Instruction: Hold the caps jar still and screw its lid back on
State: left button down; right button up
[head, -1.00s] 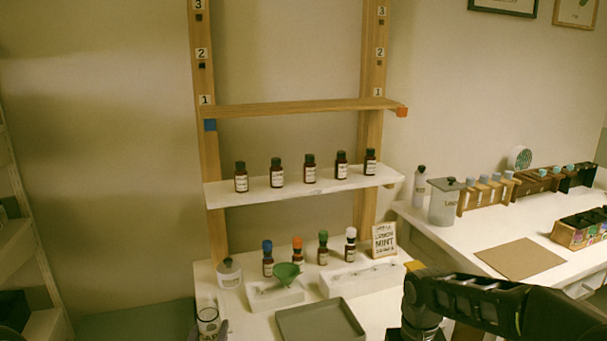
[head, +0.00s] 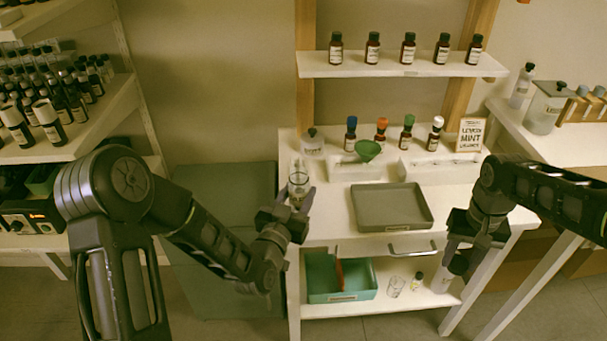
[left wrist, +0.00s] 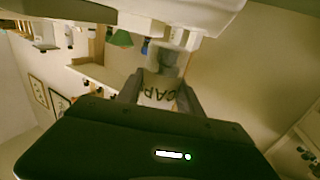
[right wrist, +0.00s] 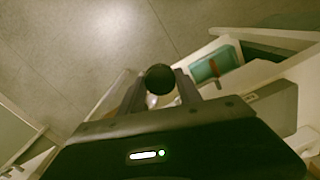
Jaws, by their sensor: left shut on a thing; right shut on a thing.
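My right gripper (head: 455,262) points down in front of the table's right side, away from the jar. It is shut on a dark round knob (right wrist: 160,78), which looks like the lid's; the rest of the lid is mostly hidden.
A grey tray (head: 393,225) lies on the table between the grippers. Behind it are a green funnel (head: 368,150), several capped bottles and another lidded jar (head: 312,145). A teal bin (head: 318,278) and small glass items are on the lower shelf. A drawer handle (head: 412,250) sticks out.

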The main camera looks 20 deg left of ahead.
pick_arm(q)
jog(key=s+d+f+m+g+h, duration=0.1)
jog(key=s+d+m+g+h, duration=0.3)
jog(key=d+h, duration=0.3)
jog(key=s+d+f+m+g+h, duration=0.1)
jog(key=s+d+m+g+h, duration=0.3)
jog(key=d+m+h, duration=0.3)
jog(key=d+g, duration=0.1)
jog(key=d, duration=0.1)
jog(key=shift+d+f+m+g, duration=0.25)
jog(key=shift+d+m+g, duration=0.05)
jog(key=shift+d+g, duration=0.1)
jog(key=shift+a, duration=0.15)
pick_arm(e)
jog(key=shift+a, duration=0.1)
